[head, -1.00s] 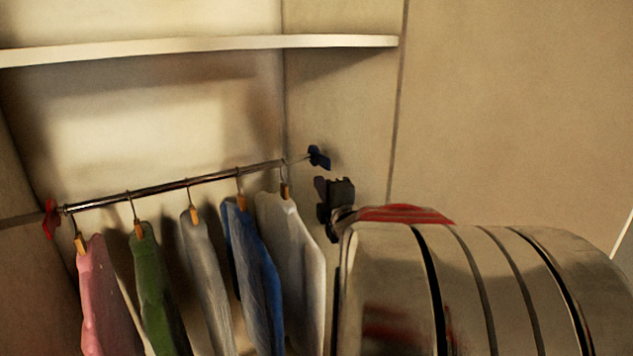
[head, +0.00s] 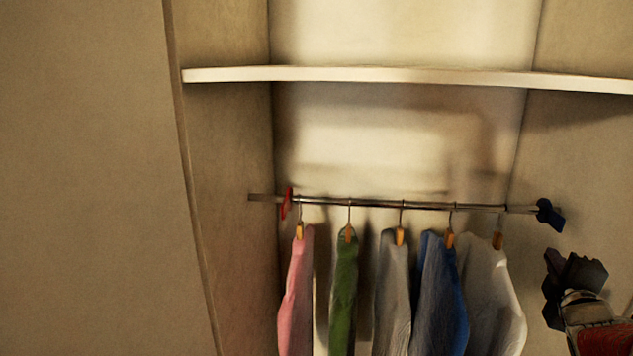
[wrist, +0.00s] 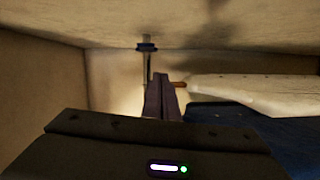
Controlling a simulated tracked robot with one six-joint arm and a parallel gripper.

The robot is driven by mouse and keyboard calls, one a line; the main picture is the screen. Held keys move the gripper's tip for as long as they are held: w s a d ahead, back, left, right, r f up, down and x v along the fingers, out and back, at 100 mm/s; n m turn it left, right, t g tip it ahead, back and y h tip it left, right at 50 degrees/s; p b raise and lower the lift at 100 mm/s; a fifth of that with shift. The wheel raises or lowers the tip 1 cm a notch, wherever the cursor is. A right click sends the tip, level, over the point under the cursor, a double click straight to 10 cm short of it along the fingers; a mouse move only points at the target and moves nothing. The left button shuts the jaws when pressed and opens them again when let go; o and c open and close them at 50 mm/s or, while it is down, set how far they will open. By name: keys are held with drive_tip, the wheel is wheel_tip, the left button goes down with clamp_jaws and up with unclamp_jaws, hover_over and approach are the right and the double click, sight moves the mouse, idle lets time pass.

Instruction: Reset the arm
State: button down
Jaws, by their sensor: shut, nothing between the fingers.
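My gripper (head: 566,275) shows at the right edge of the head view, dark and to the right of the hanging clothes, apart from them. In the wrist view its fingers (wrist: 161,97) are together with nothing between them. Part of my arm, with a red patch, is cut off by the right edge of the head view.
A metal rod (head: 378,203) with a blue right end piece (head: 549,215) and a red left one (head: 287,202) holds pink (head: 297,295), green (head: 344,290), grey (head: 393,300), blue (head: 440,290) and whitish (head: 492,300) clothes. A shelf (head: 400,75) is above.

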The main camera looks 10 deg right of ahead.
drive_tip(key=s+d+f+m+g, duration=0.2)
drive_tip(key=s+f+m+g, duration=0.3)
drive_tip(key=f+m, duration=0.25)
drive_tip(key=s+a+f+m+g+y, duration=0.25)
drive_tip(key=a+f+m, duration=0.2)
drive_tip(key=a, duration=0.25)
drive_tip(key=s+a+r+g+y, duration=0.1)
drive_tip(key=s+a+y, duration=0.2)
drive_tip(key=a, duration=1.3)
drive_tip(key=s+a+n+y, duration=0.1)
drive_tip(key=s+a+y, duration=0.2)
drive_tip(key=a, duration=1.4)
drive_tip(key=s, duration=0.2)
drive_tip(key=shift+s+a+r+g, duration=0.25)
drive_tip(key=shift+s+r+g, duration=0.1)
